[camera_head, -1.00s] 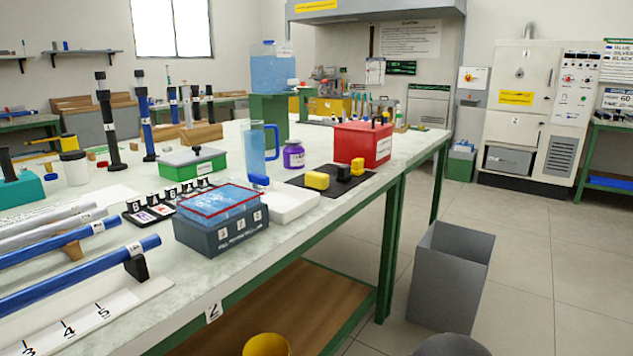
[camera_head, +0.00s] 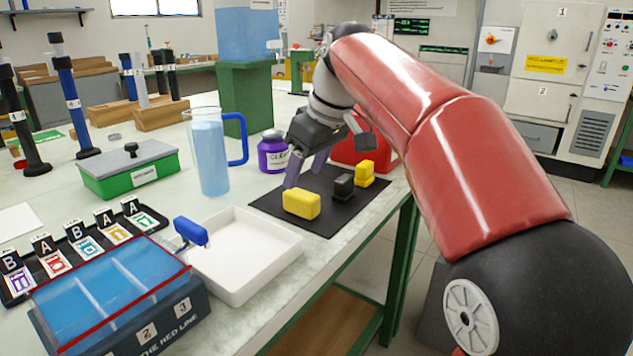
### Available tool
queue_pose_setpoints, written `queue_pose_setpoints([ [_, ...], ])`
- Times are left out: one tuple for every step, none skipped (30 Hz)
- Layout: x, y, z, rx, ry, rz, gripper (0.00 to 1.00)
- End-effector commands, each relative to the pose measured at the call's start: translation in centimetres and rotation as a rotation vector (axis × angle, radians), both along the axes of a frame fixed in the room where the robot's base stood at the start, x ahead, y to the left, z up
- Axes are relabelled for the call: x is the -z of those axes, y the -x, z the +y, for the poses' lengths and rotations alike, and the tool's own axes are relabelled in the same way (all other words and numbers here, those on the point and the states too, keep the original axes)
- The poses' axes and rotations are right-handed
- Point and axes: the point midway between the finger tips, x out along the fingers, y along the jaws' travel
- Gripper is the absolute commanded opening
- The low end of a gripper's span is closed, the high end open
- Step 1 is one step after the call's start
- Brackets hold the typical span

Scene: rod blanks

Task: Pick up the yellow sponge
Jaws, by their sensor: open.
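A yellow block that looks like the sponge (camera_head: 301,204) lies on the front left part of a black mat (camera_head: 318,222). A second yellow piece (camera_head: 365,174) stands further right on the mat, beside a small black block (camera_head: 343,187). My gripper (camera_head: 304,172) is open and points down above the mat, just behind the front yellow block. Its fingers look apart from that block, with nothing seen between them. I cannot tell the exact height of the fingertips.
A purple jar (camera_head: 273,152) stands close to the left of my gripper. A red box (camera_head: 352,150) is partly hidden behind my arm. The table edge runs close along the mat's right side.

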Motion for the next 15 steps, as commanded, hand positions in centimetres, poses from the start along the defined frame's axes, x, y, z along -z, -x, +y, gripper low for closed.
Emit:
queue_pose_setpoints([
  [-0.1,-0.3,0.3,-0.017,-0.001,0.000,0.58],
  [0.0,-0.5,0.5,-0.023,-0.002,0.000,0.58],
  [0.2,-0.6,0.6,-0.028,-0.002,0.001,0.58],
  [0.4,-0.7,0.7,-0.030,-0.002,0.001,0.58],
  [0.7,-0.7,0.8,-0.030,-0.002,0.001,0.58],
  [1.1,-0.8,0.9,-0.030,-0.001,0.000,0.58],
  [1.5,-0.9,1.0,-0.030,-0.002,0.001,0.58],
  [1.8,-1.0,1.0,-0.029,-0.001,0.002,0.58],
  [2.2,-1.1,1.1,-0.029,-0.002,0.000,0.58],
  [2.5,-1.2,1.2,-0.029,-0.002,0.000,0.58],
  [2.9,-1.3,1.2,-0.028,-0.002,0.001,0.58],
  [3.4,-1.4,1.1,-0.028,-0.001,0.001,0.58],
  [3.8,-1.5,1.1,-0.027,-0.001,0.002,0.58],
  [4.3,-1.7,1.1,-0.027,-0.001,0.002,0.58],
  [4.9,-1.9,1.1,-0.027,-0.001,0.002,0.58],
])
